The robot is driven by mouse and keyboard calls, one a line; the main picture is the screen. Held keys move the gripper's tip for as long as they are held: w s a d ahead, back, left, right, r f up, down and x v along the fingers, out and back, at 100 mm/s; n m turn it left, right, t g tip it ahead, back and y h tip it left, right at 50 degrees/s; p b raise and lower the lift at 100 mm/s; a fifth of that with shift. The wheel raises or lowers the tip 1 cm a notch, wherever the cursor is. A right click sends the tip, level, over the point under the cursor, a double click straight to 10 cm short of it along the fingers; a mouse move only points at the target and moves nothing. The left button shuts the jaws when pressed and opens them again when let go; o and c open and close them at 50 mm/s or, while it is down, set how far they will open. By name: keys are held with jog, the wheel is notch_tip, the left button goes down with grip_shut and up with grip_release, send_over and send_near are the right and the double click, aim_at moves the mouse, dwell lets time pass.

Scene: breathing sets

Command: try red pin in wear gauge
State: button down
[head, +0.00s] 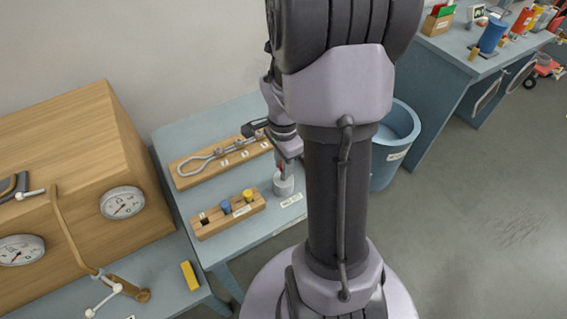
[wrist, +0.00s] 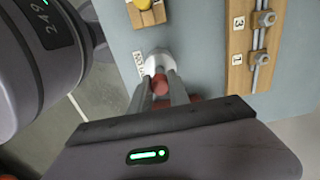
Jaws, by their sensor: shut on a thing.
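The red pin (wrist: 160,87) is held between the two fingers of my gripper (wrist: 163,78) in the wrist view. A bit of its red also shows in the head view (head: 280,168). The wear gauge, a short grey metal cylinder (head: 283,187), stands on the blue-grey table next to a white label. In the wrist view the gauge (wrist: 157,58) lies directly beyond the pin and is partly covered by it. My gripper (head: 284,172) is just above the gauge. I cannot tell whether the pin's lower end is inside the gauge.
A wooden pin block (head: 245,211) with blue, yellow and dark pins stands left of the gauge. A wooden board (head: 185,180) with metal rods and numbered labels lies behind. A blue bin (head: 402,130) stands at the right. A wooden cabinet with dials (head: 75,150) is at the left.

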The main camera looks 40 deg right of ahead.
jog(key=shift+r+p, duration=1.7)
jog(key=shift+r, duration=0.5)
